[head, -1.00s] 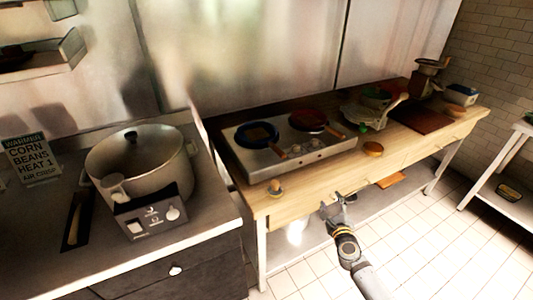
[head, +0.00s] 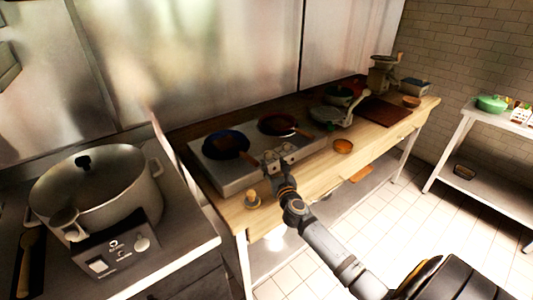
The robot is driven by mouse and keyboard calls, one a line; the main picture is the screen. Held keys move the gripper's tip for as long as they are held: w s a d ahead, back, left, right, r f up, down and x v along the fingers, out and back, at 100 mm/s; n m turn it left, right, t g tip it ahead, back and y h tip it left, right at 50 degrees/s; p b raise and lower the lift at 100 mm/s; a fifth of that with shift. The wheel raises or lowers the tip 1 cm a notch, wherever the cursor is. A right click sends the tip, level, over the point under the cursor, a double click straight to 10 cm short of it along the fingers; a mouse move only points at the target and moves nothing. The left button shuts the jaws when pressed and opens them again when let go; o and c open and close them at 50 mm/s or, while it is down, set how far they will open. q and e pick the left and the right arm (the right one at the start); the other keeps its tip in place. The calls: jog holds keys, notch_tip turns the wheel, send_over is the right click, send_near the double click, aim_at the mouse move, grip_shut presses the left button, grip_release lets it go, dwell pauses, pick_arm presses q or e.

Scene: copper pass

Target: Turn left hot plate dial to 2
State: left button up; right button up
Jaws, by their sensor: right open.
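The double hot plate (head: 223,178) is a pale metal box on the wooden table, with its dials on the front face. A dark blue pan (head: 226,142) sits on its left burner and a red-brown pan (head: 277,124) on its right one. My right gripper (head: 274,160) is open at the front face of the hot plate, by the dials. It covers part of that face, so the left dial's setting cannot be read, and whether it touches a dial cannot be told. My left gripper is out of view.
A large lidded pot (head: 93,190) stands on a warmer (head: 115,248) on the left counter. A small wooden-topped item (head: 252,200) and an orange bowl (head: 343,146) sit along the table's (head: 313,176) front. A side shelf (head: 488,127) holds a green pot (head: 491,103).

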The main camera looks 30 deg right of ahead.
aim_at(269, 156)
jog(key=x, duration=0.7)
jog(key=shift+a+f, duration=0.1)
jog(key=shift+f, duration=0.2)
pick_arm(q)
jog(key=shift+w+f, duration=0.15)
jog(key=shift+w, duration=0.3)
pick_arm(e)
jog(key=shift+w+d+r, duration=0.1)
jog(key=shift+w+d, duration=0.1)
jog(key=shift+w, duration=0.25)
jog(key=shift+c, duration=0.4)
grip_shut()
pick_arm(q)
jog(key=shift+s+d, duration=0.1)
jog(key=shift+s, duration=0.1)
pick_arm(e)
jog(key=shift+y, duration=0.3)
